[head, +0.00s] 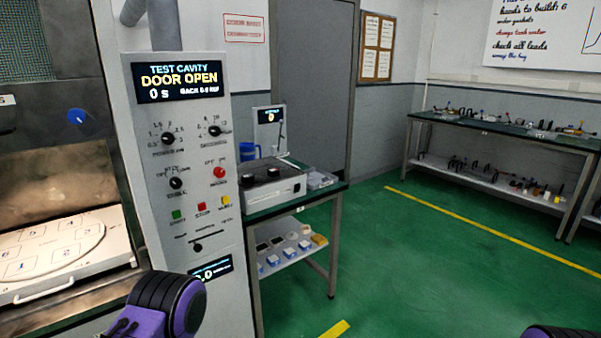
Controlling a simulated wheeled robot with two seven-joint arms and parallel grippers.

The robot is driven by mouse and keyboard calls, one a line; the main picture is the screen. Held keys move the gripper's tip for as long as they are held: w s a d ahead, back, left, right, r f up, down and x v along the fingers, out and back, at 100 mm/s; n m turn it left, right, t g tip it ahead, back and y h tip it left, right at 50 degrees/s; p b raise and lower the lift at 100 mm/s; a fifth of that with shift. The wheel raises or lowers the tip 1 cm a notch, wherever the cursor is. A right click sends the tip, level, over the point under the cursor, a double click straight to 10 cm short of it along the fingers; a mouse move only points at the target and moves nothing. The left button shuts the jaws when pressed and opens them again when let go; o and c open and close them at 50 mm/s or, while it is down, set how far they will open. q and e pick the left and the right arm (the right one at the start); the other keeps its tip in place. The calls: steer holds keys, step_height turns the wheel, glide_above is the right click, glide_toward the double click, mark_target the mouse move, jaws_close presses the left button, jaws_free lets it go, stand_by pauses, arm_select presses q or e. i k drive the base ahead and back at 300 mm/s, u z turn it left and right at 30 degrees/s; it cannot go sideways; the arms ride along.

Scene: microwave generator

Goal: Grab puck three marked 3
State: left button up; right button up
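No puck marked 3 can be made out in the head view. Several small white and blue pieces (288,253) sit on the lower shelf of the small table, too small to read any marks. At the left, the open test cavity holds a pale round plate (82,248) with outlined, numbered squares; no pucks are visible on it. Purple and black parts of my arms show at the bottom left and bottom right corner. No fingertips of either gripper are in view.
The control panel (190,150) reads DOOR OPEN and stands between the cavity and the small table. A grey device with black knobs (272,186) sits on that table. A long bench (500,130) stands at the back right. The green floor (420,270) between is clear.

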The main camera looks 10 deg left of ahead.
mark_target(246, 178)
steer(key=z, duration=0.6)
steer(key=i, duration=2.2)
steer(key=u, duration=1)
steer(key=i, duration=0.75)
steer(key=u, duration=0.85)
